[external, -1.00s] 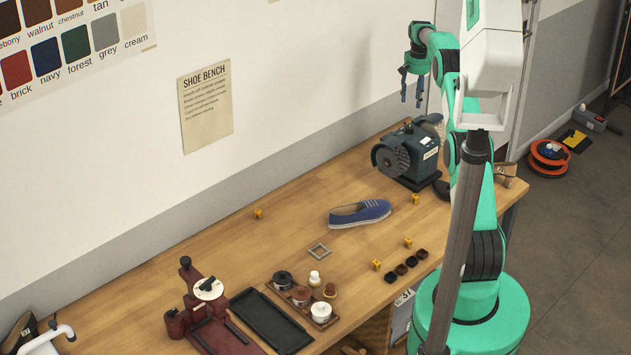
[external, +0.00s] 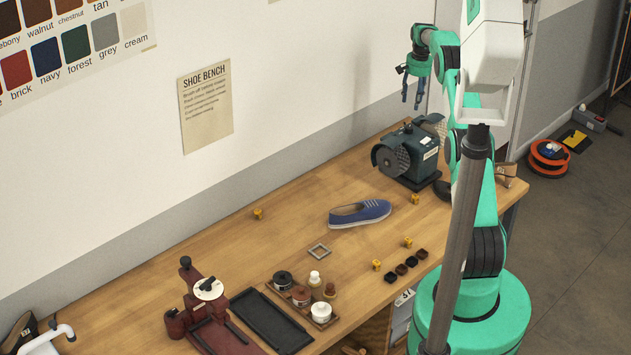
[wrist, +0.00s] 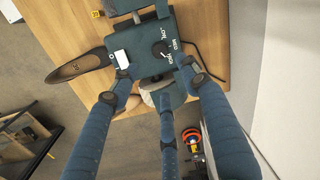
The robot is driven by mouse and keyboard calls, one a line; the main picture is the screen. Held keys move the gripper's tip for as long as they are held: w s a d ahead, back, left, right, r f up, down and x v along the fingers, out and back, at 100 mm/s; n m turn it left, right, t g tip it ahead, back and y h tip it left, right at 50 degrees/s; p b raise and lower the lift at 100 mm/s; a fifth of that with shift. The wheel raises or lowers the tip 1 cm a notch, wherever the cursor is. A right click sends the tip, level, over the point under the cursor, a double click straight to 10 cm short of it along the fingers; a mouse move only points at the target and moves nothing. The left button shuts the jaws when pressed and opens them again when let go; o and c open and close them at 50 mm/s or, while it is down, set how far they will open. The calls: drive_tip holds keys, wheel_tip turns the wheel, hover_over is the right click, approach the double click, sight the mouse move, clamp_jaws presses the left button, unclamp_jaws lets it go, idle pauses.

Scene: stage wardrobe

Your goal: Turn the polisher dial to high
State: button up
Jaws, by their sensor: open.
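The polisher (external: 404,160) is a dark green bench machine with a wheel on each side, at the far end of the bench. In the wrist view its top (wrist: 145,66) faces me, with a round dark dial (wrist: 160,49) beside the labels LOW, MED and HIGH. I cannot tell for sure which label the dial points at. My gripper (external: 412,100) hangs above the polisher, fingers downward, apart from it. In the wrist view its blue fingers (wrist: 155,80) are spread and empty, with the dial beyond their tips.
A blue shoe (external: 360,213) lies left of the polisher on the bench, with small yellow cubes (external: 415,199) around. A brown shoe (wrist: 80,66) shows beside the polisher in the wrist view. A dark cord (wrist: 215,73) runs along its other side. The wall is close behind the bench.

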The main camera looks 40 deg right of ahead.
sight(410, 127)
drive_tip(key=f, duration=0.4)
drive_tip(key=f+p, duration=0.1)
drive_tip(key=f, duration=0.7)
drive_tip(key=shift+w+a+f+p, duration=0.15)
drive_tip(key=shift+w+f+p, duration=0.1)
drive_tip(key=shift+w+p, duration=0.05)
drive_tip(key=shift+c, duration=0.5)
drive_tip(key=c, duration=1.1)
drive_tip(key=shift+o, duration=0.2)
